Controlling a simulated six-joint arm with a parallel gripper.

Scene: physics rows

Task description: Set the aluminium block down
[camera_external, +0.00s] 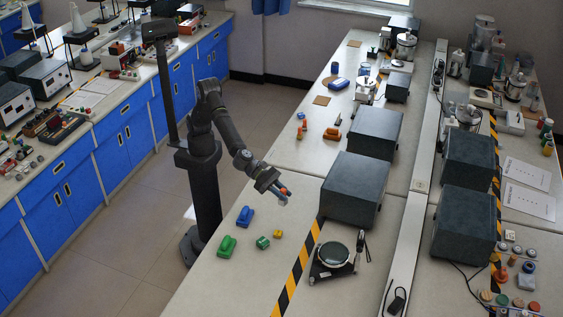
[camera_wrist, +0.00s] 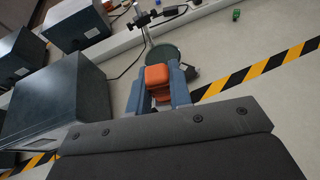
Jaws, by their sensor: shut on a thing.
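My gripper (camera_external: 281,196) is shut, held out over the near bench, left of a large dark grey box. In the wrist view, its two blue-grey fingers (camera_wrist: 157,97) close on an orange block (camera_wrist: 157,76) with rounded edges. Orange also shows between the fingers in the external view. No bare-metal aluminium block can be made out; the held thing looks orange. The fingers hide part of its sides. The gripper appears to be above the bench top, but the exact gap under the held thing cannot be told.
Blue (camera_external: 245,216) and green (camera_external: 227,245) pieces, a green cylinder (camera_external: 262,242) and a yellow cube (camera_external: 278,233) lie nearby. The dark box (camera_external: 352,190), striped tape (camera_external: 297,268) and round-plated device (camera_external: 333,255) stand right.

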